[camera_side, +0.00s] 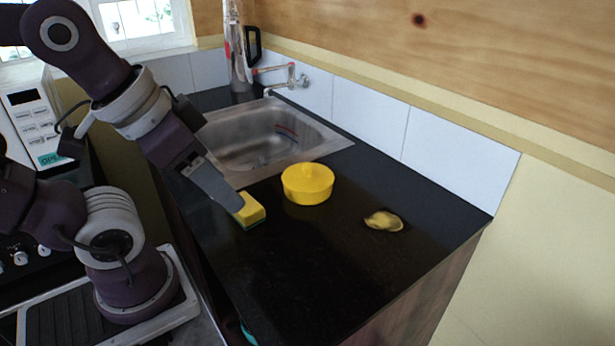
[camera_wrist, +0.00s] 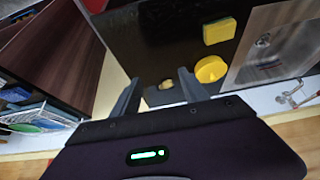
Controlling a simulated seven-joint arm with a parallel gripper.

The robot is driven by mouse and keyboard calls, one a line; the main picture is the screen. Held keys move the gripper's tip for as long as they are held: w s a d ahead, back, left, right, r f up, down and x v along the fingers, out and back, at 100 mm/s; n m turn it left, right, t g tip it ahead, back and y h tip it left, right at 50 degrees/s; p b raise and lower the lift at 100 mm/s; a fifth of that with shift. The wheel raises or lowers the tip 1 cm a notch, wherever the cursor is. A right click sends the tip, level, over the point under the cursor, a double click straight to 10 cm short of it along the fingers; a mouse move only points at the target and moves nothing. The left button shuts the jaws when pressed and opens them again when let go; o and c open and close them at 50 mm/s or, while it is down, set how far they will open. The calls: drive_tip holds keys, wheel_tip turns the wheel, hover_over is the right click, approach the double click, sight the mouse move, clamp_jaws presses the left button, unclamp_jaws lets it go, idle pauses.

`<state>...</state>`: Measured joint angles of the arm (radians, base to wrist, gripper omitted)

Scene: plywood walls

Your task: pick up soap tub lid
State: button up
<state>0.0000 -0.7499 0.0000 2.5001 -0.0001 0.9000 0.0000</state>
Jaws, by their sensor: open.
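A round yellow soap tub (camera_side: 306,190) stands on the black counter in front of the sink. Its yellow lid (camera_side: 307,173) has a small knob and sits on top. The tub with its lid also shows in the wrist view (camera_wrist: 210,69), to the right of my fingers. My gripper (camera_side: 238,206) is left of the tub in the side view, above the counter near the sponge, and apart from the lid. In the wrist view my gripper (camera_wrist: 158,84) has its two fingers spread, with nothing held.
A yellow sponge (camera_side: 250,211) with a dark underside lies left of the tub. A small yellowish folded object (camera_side: 384,221) lies to the right. The steel sink (camera_side: 325,143) and its tap (camera_side: 290,80) are behind. The front counter is clear.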

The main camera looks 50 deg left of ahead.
drive_tip(key=n+h, duration=1)
drive_tip(key=n, duration=1.1)
hover_over(308, 164)
drive_tip(key=s+d, duration=0.5)
drive_tip(key=s, duration=0.1)
wheel_tip(308, 164, down, 9)
drive_tip(key=a+f+n+t, duration=0.1)
drive_tip(key=a+f+n, duration=0.1)
drive_tip(key=a, duration=0.1)
drive_tip(key=w+a+f+n+t, duration=0.1)
drive_tip(key=a+f+n, duration=0.1)
drive_tip(key=a, duration=0.1)
drive_tip(key=a+f+n+t, duration=0.1)
drive_tip(key=a+f, duration=0.1)
drive_tip(key=a, duration=0.1)
drive_tip(key=shift+w+a+f+n+t, duration=0.15)
drive_tip(key=shift+w+f+n+t, duration=0.05)
drive_tip(key=shift+f+n+t, duration=0.2)
drive_tip(key=shift+w+f, duration=0.25)
drive_tip(key=shift+f, duration=0.05)
drive_tip(key=x, duration=0.6)
drive_tip(key=shift+w+f, duration=0.1)
clamp_jaws()
